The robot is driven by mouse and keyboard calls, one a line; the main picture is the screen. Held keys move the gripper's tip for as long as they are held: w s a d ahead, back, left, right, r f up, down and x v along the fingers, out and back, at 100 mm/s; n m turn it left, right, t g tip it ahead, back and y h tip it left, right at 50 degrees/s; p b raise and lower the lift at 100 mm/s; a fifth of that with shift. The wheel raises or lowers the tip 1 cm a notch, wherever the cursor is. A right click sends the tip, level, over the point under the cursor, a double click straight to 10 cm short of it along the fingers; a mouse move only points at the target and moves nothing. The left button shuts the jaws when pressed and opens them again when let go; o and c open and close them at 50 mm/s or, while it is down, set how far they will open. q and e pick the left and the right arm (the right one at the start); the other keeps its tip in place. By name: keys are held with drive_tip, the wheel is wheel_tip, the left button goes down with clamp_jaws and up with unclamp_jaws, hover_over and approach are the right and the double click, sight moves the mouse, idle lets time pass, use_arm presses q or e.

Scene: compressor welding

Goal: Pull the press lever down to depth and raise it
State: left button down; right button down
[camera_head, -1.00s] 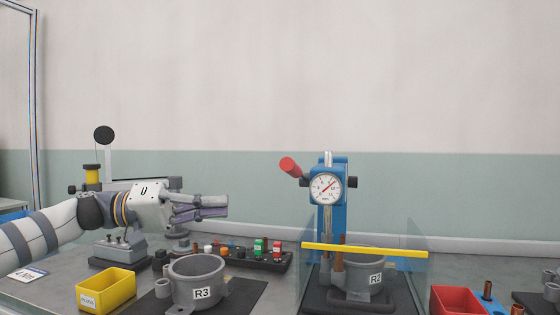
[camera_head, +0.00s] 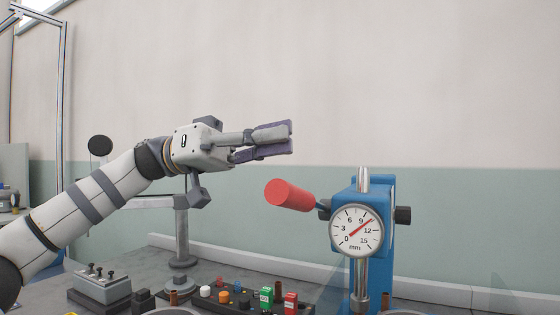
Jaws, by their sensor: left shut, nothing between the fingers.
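The blue press (camera_head: 377,194) stands right of centre with a round white mm dial (camera_head: 356,230) on its front. The dial's red needle points up and right, between the 9 and 12 marks. The press lever ends in a red handle (camera_head: 289,195) that sticks out to the left and slightly up. My left gripper (camera_head: 290,139) is shut and empty, pointing right, above the red handle and apart from it. My right gripper is out of view. The lower part of the press is cut off by the bottom edge.
A panel with green and red switches (camera_head: 291,302) and coloured buttons lies in front, left of the press. A grey box with knobs (camera_head: 101,284) stands further left. A grey post (camera_head: 182,240) rises behind my left arm. The wall behind is bare.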

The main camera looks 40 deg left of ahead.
sight(312, 203)
use_arm(q)
drive_tip(key=f, duration=0.1)
drive_tip(key=d+f, duration=0.1)
drive_tip(key=f, duration=0.1)
drive_tip(key=shift+s+d+f, duration=0.25)
drive_tip(key=shift+d, duration=0.1)
